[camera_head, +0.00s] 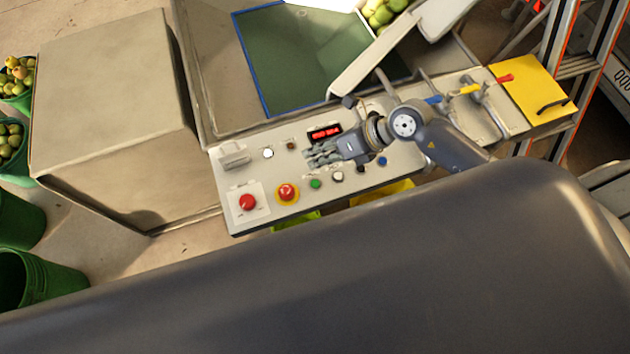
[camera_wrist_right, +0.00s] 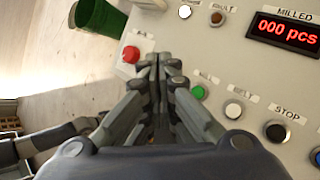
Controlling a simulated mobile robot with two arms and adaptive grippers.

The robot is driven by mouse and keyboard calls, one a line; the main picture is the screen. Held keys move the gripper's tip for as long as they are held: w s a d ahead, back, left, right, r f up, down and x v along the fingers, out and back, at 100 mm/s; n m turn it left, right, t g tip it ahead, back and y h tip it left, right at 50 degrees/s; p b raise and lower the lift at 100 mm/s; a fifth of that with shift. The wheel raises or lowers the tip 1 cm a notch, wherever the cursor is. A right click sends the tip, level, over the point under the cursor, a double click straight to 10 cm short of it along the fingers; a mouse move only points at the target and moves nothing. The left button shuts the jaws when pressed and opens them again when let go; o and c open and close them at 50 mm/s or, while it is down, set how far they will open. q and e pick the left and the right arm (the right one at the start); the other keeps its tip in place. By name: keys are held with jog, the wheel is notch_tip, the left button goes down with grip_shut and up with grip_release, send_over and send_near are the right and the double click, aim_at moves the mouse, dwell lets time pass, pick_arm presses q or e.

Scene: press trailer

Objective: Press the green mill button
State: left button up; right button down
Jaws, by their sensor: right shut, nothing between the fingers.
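The green button (camera_head: 316,183) is a small round button in the lower row of the pale control panel (camera_head: 262,172). It also shows in the right wrist view (camera_wrist_right: 198,92), just right of my right gripper's fingers, with a small label above it. My right gripper (camera_head: 311,156) is shut and empty, over the panel below the red digital display (camera_head: 325,133). In the head view its fingertips appear above the green button; in the wrist view (camera_wrist_right: 158,62) they are apart from it. Their height over the panel is hard to tell. My left gripper is not seen.
Close by are a red button (camera_head: 248,202), a red emergency knob (camera_head: 287,192), a white button (camera_head: 337,176) and a blue button (camera_head: 382,160). Coloured levers (camera_head: 470,89) stand at the right. A large box (camera_head: 115,110) stands left of the panel.

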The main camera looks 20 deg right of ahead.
jog(key=b, duration=0.7)
send_over(316, 181)
notch_tip(316, 181, down, 8)
jog(key=shift+r, duration=0.25)
jog(key=shift+w+f, duration=0.1)
jog(key=shift+f, duration=0.5)
jog(key=shift+f+b, duration=0.15)
jog(key=shift+b, duration=0.15)
jog(key=shift+f, duration=0.25)
jog(key=shift+f+b, duration=0.4)
jog(key=shift+f, duration=0.05)
dwell(0.6)
jog(key=shift+r, duration=0.1)
jog(key=shift+r+p, duration=0.75)
jog(key=shift+p, duration=0.05)
